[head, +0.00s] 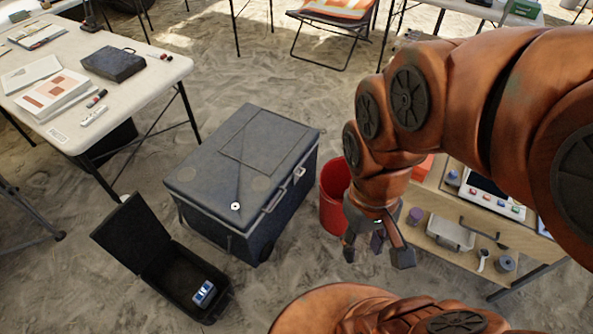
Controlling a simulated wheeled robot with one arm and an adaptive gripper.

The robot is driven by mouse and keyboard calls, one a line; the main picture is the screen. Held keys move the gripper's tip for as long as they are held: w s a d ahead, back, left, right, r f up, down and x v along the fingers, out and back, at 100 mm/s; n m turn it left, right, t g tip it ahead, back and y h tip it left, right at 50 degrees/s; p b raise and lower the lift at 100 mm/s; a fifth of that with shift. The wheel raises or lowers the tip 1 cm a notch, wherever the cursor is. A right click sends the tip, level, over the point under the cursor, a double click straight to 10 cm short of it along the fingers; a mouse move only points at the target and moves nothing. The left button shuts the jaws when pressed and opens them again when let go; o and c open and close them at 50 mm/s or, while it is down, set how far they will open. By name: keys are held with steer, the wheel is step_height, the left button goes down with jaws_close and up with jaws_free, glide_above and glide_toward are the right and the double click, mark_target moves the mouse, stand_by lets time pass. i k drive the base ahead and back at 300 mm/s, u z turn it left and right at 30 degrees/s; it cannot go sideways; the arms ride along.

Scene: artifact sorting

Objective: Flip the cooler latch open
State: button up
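The cooler (243,178) is a large dark grey box with its lid closed, standing on the sandy ground at the centre left. Its latch (299,173) appears as a small pale piece on the right-hand long side, just under the lid. A long light handle or trim (274,201) runs along the same edge. My gripper (376,255) points down to the right of the cooler, apart from it. Its dark fingers are spread and no held thing shows between them. My arm comes in from the upper right.
A red bucket (332,205) stands between the cooler and my arm. A wooden table (431,205) with trays and tools is at the right. An open black case (181,268) lies at the lower left. A white table (150,80) stands at the upper left.

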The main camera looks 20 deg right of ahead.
mark_target(295, 172)
steer(key=u, duration=0.75)
steer(key=i, duration=0.35)
steer(key=u, duration=0.65)
